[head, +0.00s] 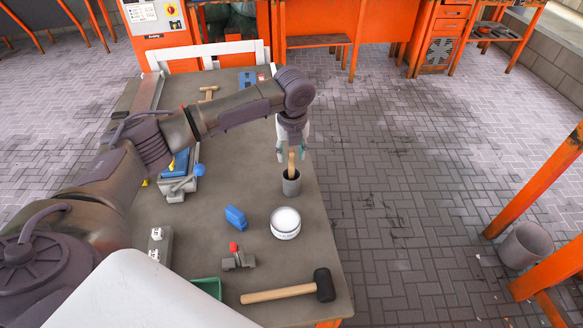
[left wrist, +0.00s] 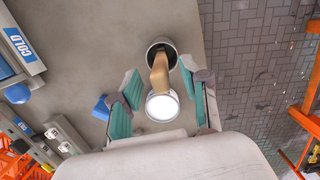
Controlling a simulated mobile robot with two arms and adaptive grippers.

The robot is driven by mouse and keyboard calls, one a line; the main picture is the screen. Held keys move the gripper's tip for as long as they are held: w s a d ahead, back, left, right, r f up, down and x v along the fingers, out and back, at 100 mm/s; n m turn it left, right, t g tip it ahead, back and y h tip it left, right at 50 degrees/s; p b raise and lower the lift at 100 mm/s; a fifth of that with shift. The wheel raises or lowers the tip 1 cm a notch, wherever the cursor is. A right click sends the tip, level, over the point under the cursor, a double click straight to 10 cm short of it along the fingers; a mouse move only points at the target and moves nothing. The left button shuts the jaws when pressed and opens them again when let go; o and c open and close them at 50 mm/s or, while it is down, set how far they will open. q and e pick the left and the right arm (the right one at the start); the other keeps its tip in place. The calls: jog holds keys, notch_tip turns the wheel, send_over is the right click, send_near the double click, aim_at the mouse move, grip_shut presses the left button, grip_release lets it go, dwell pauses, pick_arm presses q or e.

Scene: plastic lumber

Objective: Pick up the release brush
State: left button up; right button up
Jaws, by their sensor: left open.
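The release brush (head: 291,166) stands with its wooden handle up in a grey cup (head: 291,187) near the table's right edge. Its lower end is hidden inside the cup. My left gripper (head: 291,153) points down over the cup. It is open, with the top of the handle between its teal fingertips. In the left wrist view, the handle (left wrist: 160,72) shows between the two fingers, with gaps on both sides. The cup (left wrist: 153,45) is beyond it. My right gripper is not in view.
A white-lidded tin (head: 285,222) stands in front of the cup. A blue block (head: 235,217), a red-handled valve (head: 238,260) and a mallet (head: 285,292) lie nearer. A blue-knobbed device (head: 180,187) is at left. The table has bare room around the cup.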

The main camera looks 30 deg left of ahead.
aim_at(291, 171)
pick_arm(q)
jog(key=shift+w+a+f, duration=0.1)
jog(key=shift+f, duration=0.6)
jog(key=shift+w+a+f, duration=0.1)
jog(key=shift+f, duration=0.55)
jog(key=shift+d+r, duration=0.1)
grip_shut()
jog(key=shift+r, duration=0.1)
